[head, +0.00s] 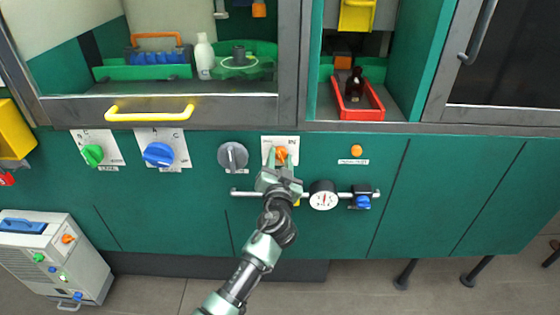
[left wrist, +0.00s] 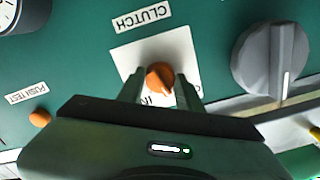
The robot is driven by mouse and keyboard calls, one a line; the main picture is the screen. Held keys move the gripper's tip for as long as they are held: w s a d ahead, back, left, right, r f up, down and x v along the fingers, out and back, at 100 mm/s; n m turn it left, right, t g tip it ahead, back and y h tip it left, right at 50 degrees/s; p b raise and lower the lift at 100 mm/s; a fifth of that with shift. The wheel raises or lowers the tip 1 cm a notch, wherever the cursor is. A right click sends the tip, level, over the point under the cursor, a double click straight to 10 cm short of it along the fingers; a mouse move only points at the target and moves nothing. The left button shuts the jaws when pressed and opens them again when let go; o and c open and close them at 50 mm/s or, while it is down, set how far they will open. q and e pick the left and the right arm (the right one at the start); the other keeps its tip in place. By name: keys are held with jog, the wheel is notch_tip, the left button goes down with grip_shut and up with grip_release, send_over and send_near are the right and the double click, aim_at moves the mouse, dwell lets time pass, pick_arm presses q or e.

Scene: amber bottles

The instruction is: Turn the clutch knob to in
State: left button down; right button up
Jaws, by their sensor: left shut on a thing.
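The clutch knob (head: 281,154) is a small orange knob on a white plate (head: 267,142) on the green panel. In the left wrist view the knob (left wrist: 160,75) sits below the label CLUTCH (left wrist: 141,17), which appears upside down, and the IN mark is partly hidden by my gripper. My left gripper (head: 281,162) is at the knob, and its fingers (left wrist: 161,88) are shut on it from both sides. The knob's exact pointing direction is hard to tell. My right gripper is not in view.
A grey dial (head: 233,156) is left of the clutch plate. A blue knob (head: 158,154) and a green knob (head: 92,155) are farther left. A round gauge (head: 323,194) and a pipe with a blue valve (head: 362,201) are at lower right. An orange push-test button (head: 356,151) is to the right.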

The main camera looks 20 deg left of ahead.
pick_arm(q)
jog(key=m, duration=0.2)
jog(key=shift+m, duration=0.4)
jog(key=m, duration=0.2)
jog(key=shift+m, duration=0.4)
jog(key=m+p, duration=0.1)
jog(key=m, duration=0.3)
jog(key=shift+m+p, duration=0.6)
jog(key=shift+m, duration=0.9)
jog(key=c, duration=0.9)
grip_release()
jog(key=shift+c, duration=0.2)
